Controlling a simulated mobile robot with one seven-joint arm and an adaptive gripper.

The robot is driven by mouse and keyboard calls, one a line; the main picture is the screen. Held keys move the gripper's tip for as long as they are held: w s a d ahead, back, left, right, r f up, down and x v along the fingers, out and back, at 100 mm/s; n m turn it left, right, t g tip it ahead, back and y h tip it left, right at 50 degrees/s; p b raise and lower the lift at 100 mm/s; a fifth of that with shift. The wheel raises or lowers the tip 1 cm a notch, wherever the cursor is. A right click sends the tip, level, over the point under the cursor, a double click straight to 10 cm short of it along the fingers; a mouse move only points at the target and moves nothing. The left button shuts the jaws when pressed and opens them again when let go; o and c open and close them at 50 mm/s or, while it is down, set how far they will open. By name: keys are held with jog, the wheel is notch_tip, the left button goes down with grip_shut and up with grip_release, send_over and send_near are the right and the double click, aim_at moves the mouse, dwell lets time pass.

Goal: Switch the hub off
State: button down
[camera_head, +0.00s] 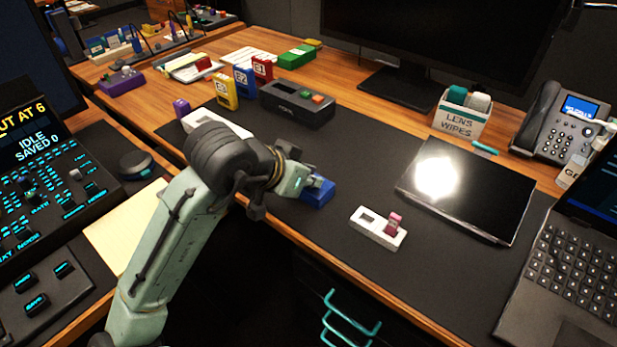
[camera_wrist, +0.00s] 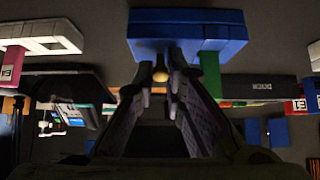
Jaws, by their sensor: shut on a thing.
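A blue box (camera_head: 318,191) lies on the dark desk mat, and my gripper (camera_head: 308,185) is at its near left side. In the wrist view the blue box (camera_wrist: 187,30) fills the top middle, and my fingers (camera_wrist: 160,80) converge at its lower edge. My gripper is shut on the blue box; the exact grip is partly hidden. No readable label marks the hub. A dark box (camera_head: 290,108) with a green and a red button stands behind.
A white block (camera_head: 367,224) with a pink piece lies to the right. A tablet (camera_head: 468,190), laptop (camera_head: 570,255) and phone (camera_head: 560,122) stand farther right. Yellow, blue and red labelled boxes stand behind. Bare mat lies between the blue box and the tablet.

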jog(key=c, duration=1.6)
grip_release()
jog(key=v, duration=1.2)
